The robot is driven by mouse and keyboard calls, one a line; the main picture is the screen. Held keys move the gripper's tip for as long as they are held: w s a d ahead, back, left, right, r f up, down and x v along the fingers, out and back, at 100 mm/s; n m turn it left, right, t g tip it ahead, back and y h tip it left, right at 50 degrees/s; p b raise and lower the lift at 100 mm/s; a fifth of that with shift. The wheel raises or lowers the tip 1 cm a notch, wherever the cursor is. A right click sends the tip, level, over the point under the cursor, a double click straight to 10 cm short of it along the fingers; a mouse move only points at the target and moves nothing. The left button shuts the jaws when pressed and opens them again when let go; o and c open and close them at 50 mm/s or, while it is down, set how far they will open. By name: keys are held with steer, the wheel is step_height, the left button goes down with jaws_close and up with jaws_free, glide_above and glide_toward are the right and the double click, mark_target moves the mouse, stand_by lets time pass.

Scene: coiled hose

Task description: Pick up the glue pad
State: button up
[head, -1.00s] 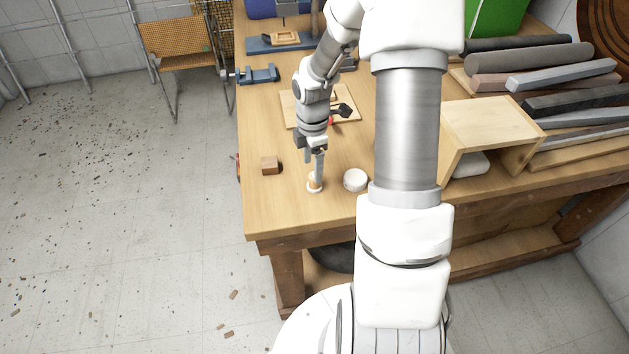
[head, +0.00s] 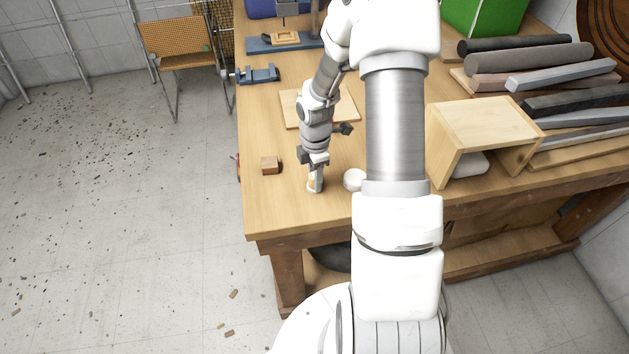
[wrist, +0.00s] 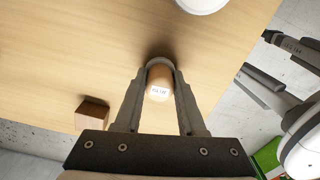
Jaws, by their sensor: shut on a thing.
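The glue pad, a small tan round piece with a white lettered label (wrist: 159,83), sits between my two fingers in the wrist view. In the head view the glue pad (head: 313,187) is small and partly covered by the fingers, low at the front left part of the workbench. My gripper (wrist: 160,72) is shut on it, with a finger along each side; it also shows in the head view (head: 316,184), pointing down. Whether the glue pad touches the bench top is hard to tell.
A white round thing (head: 353,180) lies just right of my gripper. A brown wooden block (head: 270,166) lies to the left. The wooden workbench (head: 285,217) is bare towards its front left corner. An open wooden box (head: 485,122) stands at the right.

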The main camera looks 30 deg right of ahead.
jaws_close()
steer(key=shift+r, duration=0.1)
steer(key=shift+r, duration=0.45)
steer(key=r, duration=0.2)
steer(key=d+r, duration=0.1)
steer(key=shift+s+r, duration=0.4)
steer(key=s+d+r, duration=0.6)
steer(key=d, duration=0.2)
steer(key=shift+d, duration=0.2)
steer(key=shift+r, duration=0.1)
steer(key=shift+o, duration=1.3)
jaws_free()
jaws_close()
